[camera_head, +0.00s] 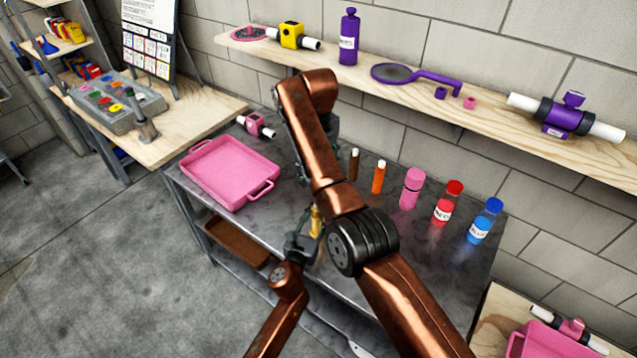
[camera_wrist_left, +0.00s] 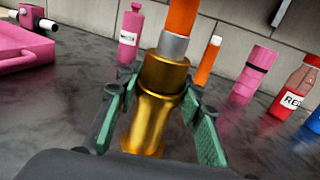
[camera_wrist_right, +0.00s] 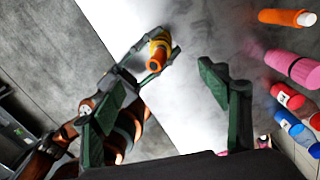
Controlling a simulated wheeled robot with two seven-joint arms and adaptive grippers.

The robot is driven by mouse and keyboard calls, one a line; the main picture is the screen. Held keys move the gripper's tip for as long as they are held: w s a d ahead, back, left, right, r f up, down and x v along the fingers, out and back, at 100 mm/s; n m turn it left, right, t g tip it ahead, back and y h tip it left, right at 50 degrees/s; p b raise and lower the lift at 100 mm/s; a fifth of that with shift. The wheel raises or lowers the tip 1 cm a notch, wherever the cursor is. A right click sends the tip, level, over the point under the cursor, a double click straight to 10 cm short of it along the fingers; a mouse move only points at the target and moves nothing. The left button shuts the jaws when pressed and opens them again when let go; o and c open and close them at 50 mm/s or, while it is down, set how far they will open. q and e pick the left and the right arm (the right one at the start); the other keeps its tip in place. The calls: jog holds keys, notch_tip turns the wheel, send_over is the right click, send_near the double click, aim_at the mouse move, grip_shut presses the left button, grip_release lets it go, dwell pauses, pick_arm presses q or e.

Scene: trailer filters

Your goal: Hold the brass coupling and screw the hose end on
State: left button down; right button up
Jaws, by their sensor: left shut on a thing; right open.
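My left gripper (camera_head: 307,238) is shut on the brass coupling (camera_head: 316,221), which it holds upright over the grey table. In the left wrist view the coupling (camera_wrist_left: 152,120) is clasped between both fingers. An orange hose end (camera_wrist_left: 180,20) with a silver ferrule (camera_wrist_left: 173,47) stands in the coupling's mouth; how far it is threaded I cannot tell. In the right wrist view the orange hose end (camera_wrist_right: 154,64) also shows at the coupling. My right gripper (camera_wrist_right: 165,85) is open and empty, apart from the hose end.
A pink tray (camera_head: 230,172) lies on the left of the table. At the back stand a brown stick (camera_head: 354,164), an orange stick (camera_head: 378,177), a pink canister (camera_head: 411,188), a red bottle (camera_head: 447,203) and a blue bottle (camera_head: 485,220). A wooden shelf (camera_head: 480,108) runs above.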

notch_tip(320, 180, up, 2)
jog(key=shift+r, duration=0.1)
pick_arm(q)
jog(key=c, duration=1.2)
grip_release()
jog(key=shift+c, duration=0.2)
jog(key=v, duration=1.2)
